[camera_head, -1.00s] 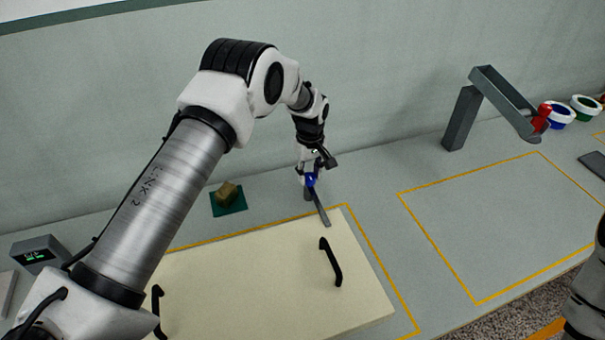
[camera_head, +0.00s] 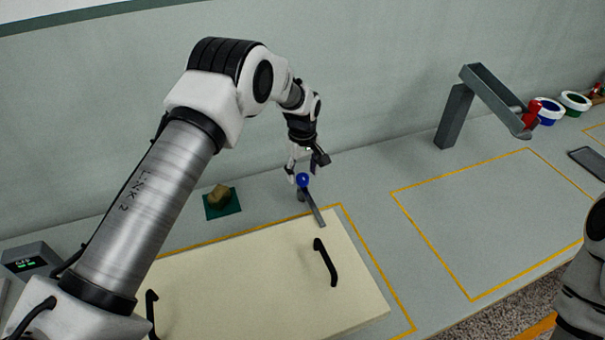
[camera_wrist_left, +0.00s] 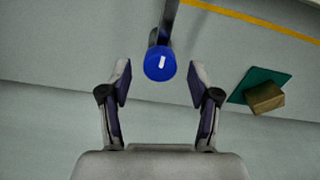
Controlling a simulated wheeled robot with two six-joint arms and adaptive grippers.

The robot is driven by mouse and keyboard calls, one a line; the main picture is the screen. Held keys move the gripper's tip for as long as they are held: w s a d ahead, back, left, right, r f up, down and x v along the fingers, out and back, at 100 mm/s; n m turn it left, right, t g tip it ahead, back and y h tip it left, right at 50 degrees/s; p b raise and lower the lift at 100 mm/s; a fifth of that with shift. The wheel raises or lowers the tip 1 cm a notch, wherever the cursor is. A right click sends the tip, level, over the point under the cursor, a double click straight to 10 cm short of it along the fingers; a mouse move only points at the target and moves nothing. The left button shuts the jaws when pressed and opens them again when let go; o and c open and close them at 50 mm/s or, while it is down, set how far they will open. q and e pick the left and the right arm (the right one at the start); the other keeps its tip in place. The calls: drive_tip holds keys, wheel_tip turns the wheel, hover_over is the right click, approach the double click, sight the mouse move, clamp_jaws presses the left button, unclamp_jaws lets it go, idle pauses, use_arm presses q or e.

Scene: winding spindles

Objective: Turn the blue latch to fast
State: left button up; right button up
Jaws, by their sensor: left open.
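The blue latch shows as a round blue knob (camera_head: 303,179) with a grey bar (camera_head: 315,210) that reaches to the back edge of the cream board (camera_head: 250,290). In the left wrist view the blue knob (camera_wrist_left: 160,63) has a white mark on top and sits just beyond the fingertips, midway between them. My left gripper (camera_head: 301,170) is open and empty at the knob; its fingers (camera_wrist_left: 160,85) also show spread apart in the left wrist view. Part of my right arm shows at the right edge, but its gripper is out of view.
The cream board has two black handles (camera_head: 326,262). A brown block (camera_head: 219,192) sits on a green pad (camera_head: 222,209) left of the latch. A grey post with an arm (camera_head: 455,115) and coloured rings (camera_head: 547,112) stand at the back right. The yellow-outlined area (camera_head: 490,225) is clear.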

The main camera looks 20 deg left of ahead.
use_arm(q)
wheel_tip(320, 180, up, 11)
idle(0.5)
